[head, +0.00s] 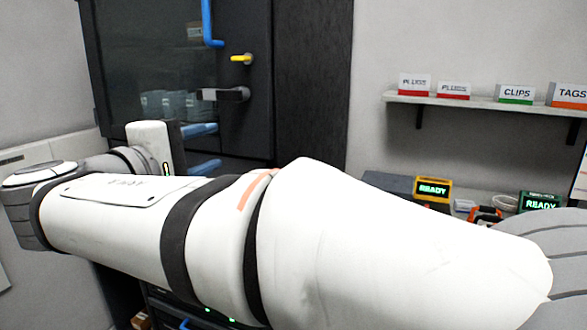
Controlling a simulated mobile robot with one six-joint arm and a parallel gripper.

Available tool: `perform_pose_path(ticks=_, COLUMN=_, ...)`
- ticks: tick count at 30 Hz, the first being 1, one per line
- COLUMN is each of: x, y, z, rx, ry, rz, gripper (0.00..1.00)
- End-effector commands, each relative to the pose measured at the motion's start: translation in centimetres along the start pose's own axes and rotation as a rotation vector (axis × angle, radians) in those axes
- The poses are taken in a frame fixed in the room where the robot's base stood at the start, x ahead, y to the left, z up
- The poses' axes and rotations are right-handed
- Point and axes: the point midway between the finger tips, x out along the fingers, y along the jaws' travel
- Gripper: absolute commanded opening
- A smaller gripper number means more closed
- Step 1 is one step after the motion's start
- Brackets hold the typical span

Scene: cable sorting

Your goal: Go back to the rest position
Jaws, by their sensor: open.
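My gripper (208,148) is at the left of the head view, at the end of my bent white arm. Its white and dark body carries a small green light. Two blue fingers point right and stand apart, with nothing seen between them. Behind it is a dark glass-fronted cabinet (130,60). I cannot tell whether the gripper touches the cabinet. My arm crosses the whole lower part of the view and hides much of what lies behind it.
The cabinet has a blue handle (207,22) and a yellow knob (241,58). A wall shelf (450,102) holds labelled boxes. Below it, a yellow READY device (432,189) and a green READY device (540,202) stand behind my arm.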

Motion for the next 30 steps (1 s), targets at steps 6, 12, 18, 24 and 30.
perform_pose_path(ticks=6, x=5.2, y=-3.5, z=4.6, rx=-0.029, ry=-0.08, rz=-0.207, gripper=0.41)
perform_pose_path(ticks=12, x=9.4, y=-9.5, z=12.5, rx=0.016, ry=-0.203, rz=-0.527, gripper=0.41)
perform_pose_path(ticks=18, x=9.3, y=-16.0, z=21.0, rx=0.217, ry=-0.351, rz=-0.883, gripper=0.41)
perform_pose_path(ticks=24, x=6.1, y=-20.5, z=26.6, rx=0.56, ry=-0.498, rz=-1.149, gripper=0.41)
perform_pose_path(ticks=30, x=3.5, y=-22.6, z=28.6, rx=0.892, ry=-0.605, rz=-1.264, gripper=0.41)
